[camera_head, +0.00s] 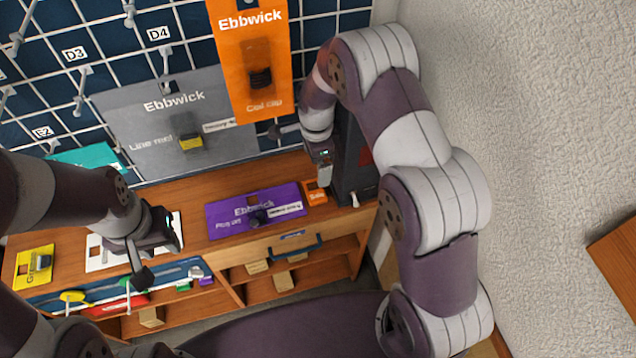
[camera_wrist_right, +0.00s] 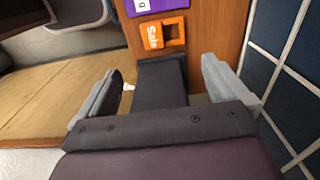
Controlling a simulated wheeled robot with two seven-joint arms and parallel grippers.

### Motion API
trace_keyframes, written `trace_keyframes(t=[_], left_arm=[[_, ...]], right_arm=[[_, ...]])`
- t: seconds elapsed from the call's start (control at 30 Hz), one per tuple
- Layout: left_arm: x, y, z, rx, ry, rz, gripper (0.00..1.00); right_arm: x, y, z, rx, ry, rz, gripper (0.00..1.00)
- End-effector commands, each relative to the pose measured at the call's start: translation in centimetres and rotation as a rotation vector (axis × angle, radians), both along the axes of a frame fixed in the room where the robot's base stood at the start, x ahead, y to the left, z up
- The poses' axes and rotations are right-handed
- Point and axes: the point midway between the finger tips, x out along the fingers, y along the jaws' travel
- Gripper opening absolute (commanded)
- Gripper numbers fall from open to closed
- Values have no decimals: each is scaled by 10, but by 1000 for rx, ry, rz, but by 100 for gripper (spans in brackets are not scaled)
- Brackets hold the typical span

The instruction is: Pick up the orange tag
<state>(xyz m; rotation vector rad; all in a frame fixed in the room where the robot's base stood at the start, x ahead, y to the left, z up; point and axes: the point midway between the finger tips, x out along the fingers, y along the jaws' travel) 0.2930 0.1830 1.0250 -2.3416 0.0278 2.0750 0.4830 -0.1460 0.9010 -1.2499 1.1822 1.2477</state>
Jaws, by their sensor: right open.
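The small orange tag (camera_head: 317,193), marked "Sale", lies on the wooden counter just right of the purple card. It also shows in the right wrist view (camera_wrist_right: 152,36), where it has a square cutout at one end. My right gripper (camera_head: 322,168) is just behind the tag in the head view. In the right wrist view its two pale fingers (camera_wrist_right: 162,85) are spread with nothing between them, and the tag lies ahead of them. My left gripper (camera_head: 157,252) is at the left over the counter's front, its dark fingers apart and empty, away from the tag.
A purple Ebbwick card (camera_head: 255,211) lies beside the tag. A dark upright device (camera_head: 353,165) stands at the counter's right end. Grey (camera_head: 160,100) and orange (camera_head: 262,90) cards hang on the wire grid behind. Yellow (camera_head: 35,266) and white cards lie left.

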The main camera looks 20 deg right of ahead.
Motion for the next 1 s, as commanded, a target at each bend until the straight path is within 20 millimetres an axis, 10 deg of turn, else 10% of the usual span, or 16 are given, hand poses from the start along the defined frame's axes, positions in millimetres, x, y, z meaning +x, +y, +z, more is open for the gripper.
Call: trace_keyframes(t=[0.6, 0.9, 1.0], left_arm=[[0, 0, 21, 0, -1, 0, 39], [0, 0, 21, 0, 0, 0, 39], [0, 0, 21, 0, 0, 0, 39]], right_arm=[[4, 4, -110, 0, 3, -2, 100], [5, 4, -122, 0, -2, -1, 100], [5, 4, -122, 0, -2, -1, 74]])
